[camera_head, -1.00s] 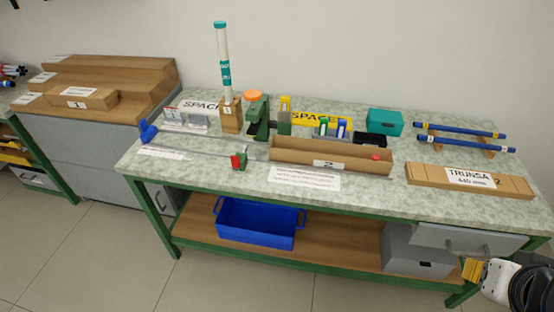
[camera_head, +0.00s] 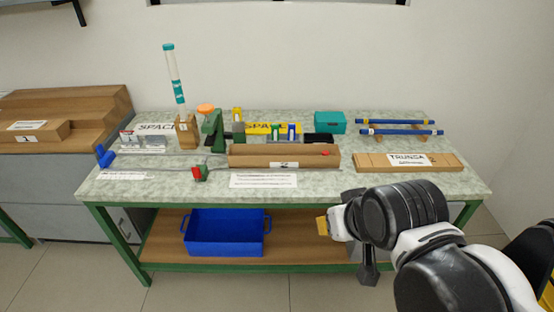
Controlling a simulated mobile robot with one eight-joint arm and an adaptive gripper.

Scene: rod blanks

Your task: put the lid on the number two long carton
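The long brown carton (camera_head: 242,161) with a "2" label stands open-topped near the front middle of the bench. A small red thing (camera_head: 325,153) shows at its right end. A long flat brown piece (camera_head: 448,163) marked "TRUNSA" and "2", apparently the lid, lies on the bench to the right, apart from the carton.
The bench (camera_head: 320,194) has a blue bin (camera_head: 226,251) on its lower shelf. Behind the carton stand a green press (camera_head: 213,132), small coloured holders and a teal box (camera_head: 330,122). Blue rods (camera_head: 400,132) lie on supports behind the lid. A clear tube (camera_head: 174,75) stands upright at left.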

